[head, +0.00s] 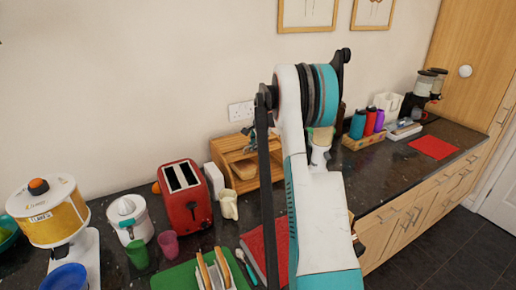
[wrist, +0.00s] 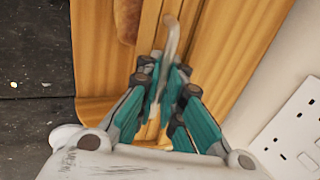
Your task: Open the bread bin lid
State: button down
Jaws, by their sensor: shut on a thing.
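The wooden bread bin (head: 222,146) stands against the wall behind the red toaster. A brown loaf shows inside its open front, and a bit of brown bread also shows at the top of the wrist view. The lid appears raised, but its exact angle is hard to tell. In the wrist view a thin grey curved handle (wrist: 172,38) runs between my fingers beside the wooden bin (wrist: 95,50). My gripper (wrist: 162,78) is shut on this handle. In the head view my gripper (head: 249,132) shows small at the bin's upper right, partly hidden by my arm.
A green board (head: 180,277) with a rack lies in front. A wall socket (head: 241,111) is close behind the bin. Bottles (head: 369,122) stand further right.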

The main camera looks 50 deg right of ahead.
jog(key=shift+w+d+r, duration=0.1)
jog(key=shift+w, duration=0.25)
jog(key=c, duration=1.8)
grip_release()
jog(key=shift+o, duration=0.2)
